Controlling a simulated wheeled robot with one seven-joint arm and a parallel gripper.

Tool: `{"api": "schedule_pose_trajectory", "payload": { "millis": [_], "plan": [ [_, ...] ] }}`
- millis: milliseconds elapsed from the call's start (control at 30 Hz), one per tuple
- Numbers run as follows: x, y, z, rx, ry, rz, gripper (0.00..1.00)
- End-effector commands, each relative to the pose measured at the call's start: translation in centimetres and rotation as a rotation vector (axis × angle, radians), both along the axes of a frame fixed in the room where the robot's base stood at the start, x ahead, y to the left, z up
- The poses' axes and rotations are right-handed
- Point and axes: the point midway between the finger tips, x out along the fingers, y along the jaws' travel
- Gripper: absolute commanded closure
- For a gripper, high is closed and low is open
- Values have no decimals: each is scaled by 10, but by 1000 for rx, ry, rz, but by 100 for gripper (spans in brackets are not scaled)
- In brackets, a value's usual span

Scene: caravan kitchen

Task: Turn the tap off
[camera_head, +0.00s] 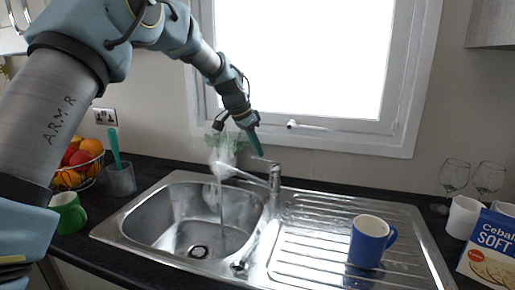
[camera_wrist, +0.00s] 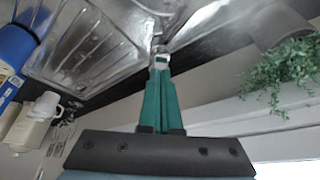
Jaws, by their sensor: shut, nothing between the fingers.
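The chrome tap (camera_head: 274,180) stands at the back of the steel sink, between the bowl and the drainer. Its spout points left over the bowl, and a stream of water (camera_head: 221,208) falls from it. The tap's lever (camera_head: 264,160) is on top. My gripper (camera_head: 259,153) comes down from above, its teal fingers shut and empty, with the tips at or just above the lever. In the wrist view the fingertips (camera_wrist: 160,72) overlap the tap's top (camera_wrist: 160,56); I cannot tell whether they touch.
A blue mug (camera_head: 367,243) stands on the drainer (camera_head: 315,222). Left of the bowl are a green mug (camera_head: 66,213), a grey cup (camera_head: 121,181) and a fruit basket. Wine glasses, a white cup and a box stand at right. A plant (camera_wrist: 285,72) sits near the window behind.

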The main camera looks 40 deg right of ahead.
Motion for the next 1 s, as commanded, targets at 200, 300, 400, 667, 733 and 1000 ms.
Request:
{"api": "schedule_pose_trajectory", "payload": {
  "millis": [200, 300, 400, 667, 733, 1000],
  "plan": [
    [1, 2, -6, -23, 4, 1, 100],
    [2, 5, -12, -54, 11, 2, 100],
    [2, 8, -16, -92, 16, 3, 100],
    [4, 14, -23, -180, 29, 2, 100],
    [4, 15, -25, -197, 32, 2, 100],
    [3, 21, -29, -212, 35, 0, 100]
  ]
}}
